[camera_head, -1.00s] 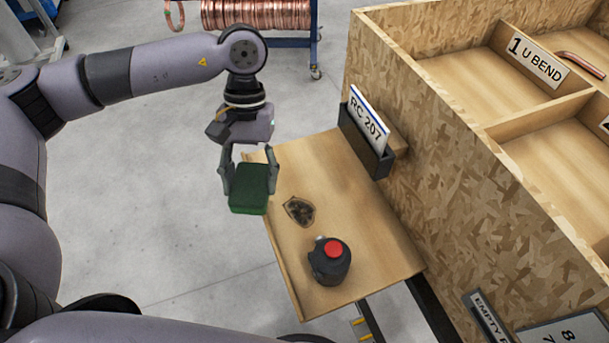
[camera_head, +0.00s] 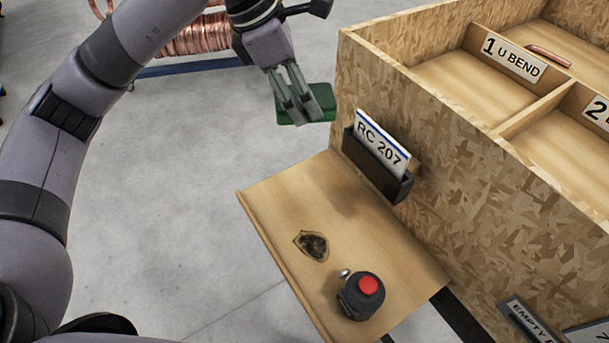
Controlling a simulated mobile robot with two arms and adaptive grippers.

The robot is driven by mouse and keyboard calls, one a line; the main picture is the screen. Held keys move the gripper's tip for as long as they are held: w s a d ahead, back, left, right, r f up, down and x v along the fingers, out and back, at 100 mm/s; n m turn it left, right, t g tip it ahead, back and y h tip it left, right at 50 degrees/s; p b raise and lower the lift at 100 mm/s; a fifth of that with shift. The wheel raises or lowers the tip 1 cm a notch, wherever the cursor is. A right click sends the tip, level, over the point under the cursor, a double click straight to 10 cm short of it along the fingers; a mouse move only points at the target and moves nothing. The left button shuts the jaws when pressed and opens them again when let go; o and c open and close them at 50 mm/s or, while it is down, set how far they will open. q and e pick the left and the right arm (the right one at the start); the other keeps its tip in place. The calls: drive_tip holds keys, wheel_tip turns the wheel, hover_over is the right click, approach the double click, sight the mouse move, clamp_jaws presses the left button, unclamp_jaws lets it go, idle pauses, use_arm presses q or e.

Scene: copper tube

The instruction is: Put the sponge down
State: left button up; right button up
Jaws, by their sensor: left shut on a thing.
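The green sponge (camera_head: 318,103) is held in my left gripper (camera_head: 299,110), whose fingers are shut on it. The sponge is up in the air, left of the wooden crate wall and beyond the far end of the small wooden shelf (camera_head: 290,205). The fingers cover part of the sponge. My right gripper does not show.
On the shelf are a dark stain (camera_head: 312,245) and a black container with a red button top (camera_head: 362,294). A black holder with an RC 207 card (camera_head: 381,143) is fixed to the compartmented crate (camera_head: 450,170). Copper coils (camera_head: 205,37) stand behind. The shelf's far part is clear.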

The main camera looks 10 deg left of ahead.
use_arm(q)
drive_tip(key=shift+w+d+r+n, duration=0.1)
drive_tip(key=shift+w+r+n, duration=0.05)
drive_tip(key=shift+n, duration=0.15)
drive_tip(key=shift+f, duration=0.35)
drive_tip(key=p, duration=0.3)
hover_over(310, 179)
drive_tip(key=a, duration=0.1)
drive_tip(key=f, duration=1.4)
drive_tip(key=shift+s+a+f, duration=0.2)
drive_tip(key=shift+s, duration=0.2)
wheel_tip(310, 179, down, 4)
drive_tip(key=shift+f+p, duration=0.1)
drive_tip(key=shift+p, duration=0.65)
drive_tip(key=shift+f, duration=0.25)
drive_tip(key=shift+f, duration=0.15)
drive_tip(key=o, duration=0.7)
drive_tip(key=shift+o, duration=0.4)
